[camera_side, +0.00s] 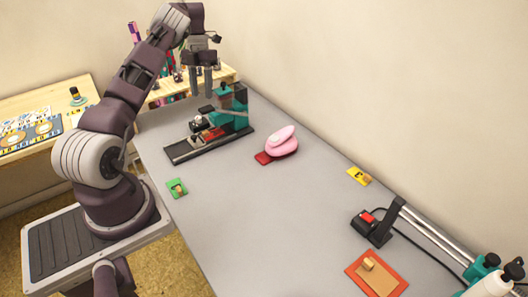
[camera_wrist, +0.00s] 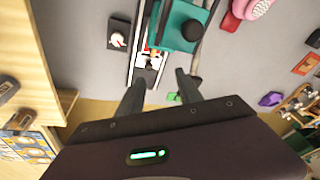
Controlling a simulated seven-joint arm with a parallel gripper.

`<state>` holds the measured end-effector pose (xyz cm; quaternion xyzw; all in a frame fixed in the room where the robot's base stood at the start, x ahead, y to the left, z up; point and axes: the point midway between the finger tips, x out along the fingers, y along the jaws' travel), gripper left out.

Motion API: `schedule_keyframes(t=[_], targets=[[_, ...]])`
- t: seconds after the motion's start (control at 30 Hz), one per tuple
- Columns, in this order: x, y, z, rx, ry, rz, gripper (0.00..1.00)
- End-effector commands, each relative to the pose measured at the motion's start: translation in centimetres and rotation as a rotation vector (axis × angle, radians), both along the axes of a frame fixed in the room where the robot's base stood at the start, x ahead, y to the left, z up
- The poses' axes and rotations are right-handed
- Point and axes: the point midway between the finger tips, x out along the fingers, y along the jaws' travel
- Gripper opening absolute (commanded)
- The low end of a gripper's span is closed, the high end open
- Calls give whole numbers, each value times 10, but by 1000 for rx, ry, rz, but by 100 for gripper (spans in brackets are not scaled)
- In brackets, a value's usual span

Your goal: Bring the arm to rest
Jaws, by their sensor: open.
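My gripper (camera_side: 201,93) hangs high at the back of the grey table in the side view, fingers pointing down, above the teal and black press-like device (camera_side: 232,110). The fingers are apart with nothing between them; they also show in the wrist view (camera_wrist: 160,88). The device, seen from above, lies just beyond the fingertips in the wrist view (camera_wrist: 180,28). My gripper is clear of the table and touches nothing that I can see.
Green (camera_side: 176,189), yellow (camera_side: 357,176) and orange (camera_side: 390,278) pads bear small items. A black box with a red button (camera_side: 370,230) stands at right. The table's middle (camera_side: 270,210) is bare.

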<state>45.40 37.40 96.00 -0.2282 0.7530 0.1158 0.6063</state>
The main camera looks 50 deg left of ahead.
Motion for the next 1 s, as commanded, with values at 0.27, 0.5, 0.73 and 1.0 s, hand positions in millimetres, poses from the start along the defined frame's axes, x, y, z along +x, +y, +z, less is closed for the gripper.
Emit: schedule_keyframes(t=[0.27,0.5,0.73,1.0], targets=[[26,-171,196,49,-463,-1158,42],[-78,-351,249,222,-566,-2480,42],[-180,-416,212,-370,174,2774,42],[-197,-420,198,-361,42,2591,42]])
